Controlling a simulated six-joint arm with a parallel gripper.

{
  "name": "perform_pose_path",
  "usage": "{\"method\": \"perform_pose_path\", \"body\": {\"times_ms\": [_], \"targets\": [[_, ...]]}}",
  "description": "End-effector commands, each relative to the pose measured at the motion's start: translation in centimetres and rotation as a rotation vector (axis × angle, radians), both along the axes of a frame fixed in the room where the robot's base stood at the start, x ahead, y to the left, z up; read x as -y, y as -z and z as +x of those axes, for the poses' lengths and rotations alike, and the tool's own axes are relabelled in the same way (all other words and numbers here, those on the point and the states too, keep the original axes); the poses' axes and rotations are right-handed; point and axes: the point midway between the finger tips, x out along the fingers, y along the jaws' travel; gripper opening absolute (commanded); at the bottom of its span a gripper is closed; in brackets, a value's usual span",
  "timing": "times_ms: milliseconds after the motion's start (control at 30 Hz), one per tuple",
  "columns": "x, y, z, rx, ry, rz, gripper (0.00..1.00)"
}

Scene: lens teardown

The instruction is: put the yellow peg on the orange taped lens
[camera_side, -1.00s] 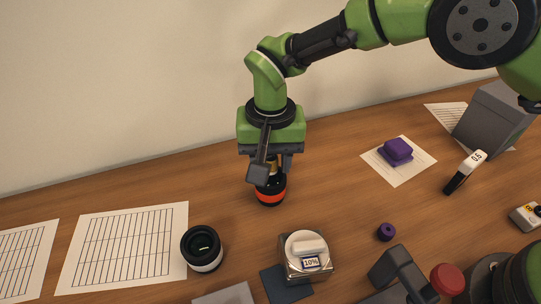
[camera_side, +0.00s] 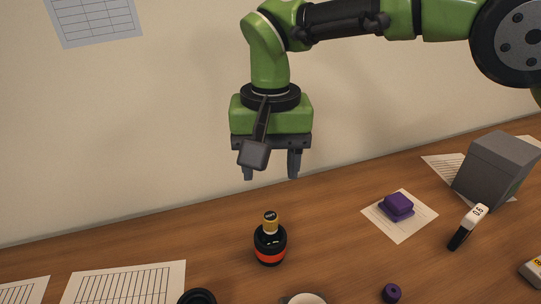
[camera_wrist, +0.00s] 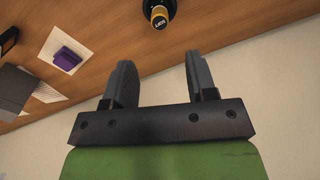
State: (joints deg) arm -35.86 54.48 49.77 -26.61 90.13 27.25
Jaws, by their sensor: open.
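The orange taped lens (camera_side: 270,254) stands upright on the wooden table in the side view, black with an orange band. The yellow peg (camera_side: 270,226), with a dark labelled top, stands upright on top of the lens. In the wrist view the peg (camera_wrist: 158,14) shows end-on over the dark lens (camera_wrist: 146,3), which is partly cut off by the top edge. My gripper (camera_side: 271,174) hangs in the air above the peg, clear of it. Its jaws are apart with nothing between them, as the wrist view (camera_wrist: 162,80) also shows.
A purple block (camera_side: 398,202) sits on a paper sheet to the right, near a grey box (camera_side: 496,172) and a black-and-white labelled tool (camera_side: 468,226). A purple ring (camera_side: 391,293) is at the front. A gridded sheet (camera_side: 125,284) lies at left. The table around the lens is clear.

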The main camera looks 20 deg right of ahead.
Motion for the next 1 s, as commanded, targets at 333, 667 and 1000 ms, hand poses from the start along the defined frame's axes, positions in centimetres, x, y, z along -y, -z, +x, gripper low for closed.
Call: {"method": "perform_pose_path", "body": {"times_ms": [333,667,1000], "targets": [[0.0,-1.0,0.0,-0.001,0.000,0.000,0.52],[5.8,-8.1,-0.7,0.089,-0.004,0.089,0.52],[16.6,-15.4,-8.9,0.329,0.000,0.199,0.52]]}}
